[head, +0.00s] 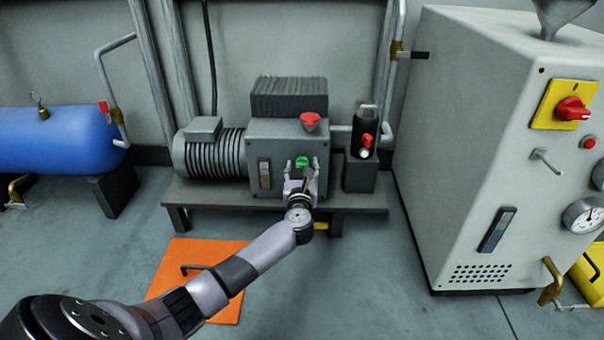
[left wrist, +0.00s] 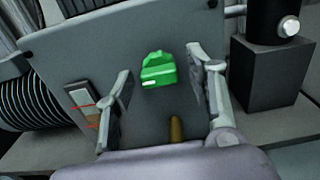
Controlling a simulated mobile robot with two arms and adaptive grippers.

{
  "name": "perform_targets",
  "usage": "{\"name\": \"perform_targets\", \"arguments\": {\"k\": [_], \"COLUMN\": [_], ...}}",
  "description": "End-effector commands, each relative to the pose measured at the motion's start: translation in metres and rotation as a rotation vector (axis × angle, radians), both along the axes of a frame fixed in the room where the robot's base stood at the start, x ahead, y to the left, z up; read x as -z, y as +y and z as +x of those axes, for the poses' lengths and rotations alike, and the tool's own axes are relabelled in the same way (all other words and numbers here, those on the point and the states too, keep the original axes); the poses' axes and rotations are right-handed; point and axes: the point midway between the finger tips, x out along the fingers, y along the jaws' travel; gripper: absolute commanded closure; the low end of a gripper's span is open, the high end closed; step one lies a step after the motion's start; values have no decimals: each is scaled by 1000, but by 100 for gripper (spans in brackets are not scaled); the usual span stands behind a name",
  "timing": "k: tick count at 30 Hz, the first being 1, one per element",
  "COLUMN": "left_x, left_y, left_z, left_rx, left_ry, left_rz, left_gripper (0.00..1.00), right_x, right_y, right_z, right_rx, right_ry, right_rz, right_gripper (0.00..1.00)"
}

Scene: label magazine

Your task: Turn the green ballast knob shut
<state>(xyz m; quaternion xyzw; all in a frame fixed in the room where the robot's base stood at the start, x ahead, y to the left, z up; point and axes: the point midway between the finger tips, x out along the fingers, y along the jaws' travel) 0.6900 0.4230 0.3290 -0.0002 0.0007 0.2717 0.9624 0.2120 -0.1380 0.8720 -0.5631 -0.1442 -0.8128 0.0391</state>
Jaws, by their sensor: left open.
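The green ballast knob (head: 302,162) is on the front face of the grey pump housing (head: 262,138). In the left wrist view the knob (left wrist: 158,70) shows a raised grip bar and a short white mark at its lower left. My left gripper (head: 302,166) is open in front of the housing. In the left wrist view its two fingers (left wrist: 160,82) stand apart on either side of the knob, with visible gaps; I cannot tell how far their tips are from the face. My right gripper is not in view.
A brass-coloured fitting (left wrist: 176,128) sticks out below the knob. A sight glass (head: 264,173) is left of it, a red cap (head: 310,121) on top. A black cylinder (head: 364,132) stands right. A large grey cabinet (head: 470,150) fills the right side. An orange floor plate (head: 228,312) lies in front.

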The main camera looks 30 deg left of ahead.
Motion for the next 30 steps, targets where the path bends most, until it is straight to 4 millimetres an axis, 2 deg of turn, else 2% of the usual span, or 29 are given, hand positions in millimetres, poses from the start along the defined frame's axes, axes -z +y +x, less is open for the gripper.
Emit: {"name": "perform_targets", "arguments": {"k": [11, 30], "left_x": [-1, -1], "left_y": [3, 2], "left_z": [4, 4], "left_rx": [0, 0], "left_ry": [0, -1], "left_rz": [1, 1], "left_gripper": [51, 94], "right_x": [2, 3], "right_y": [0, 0], "right_z": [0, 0], "right_rx": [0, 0], "right_ry": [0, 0], "right_rz": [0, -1], "right_gripper": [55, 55]}}
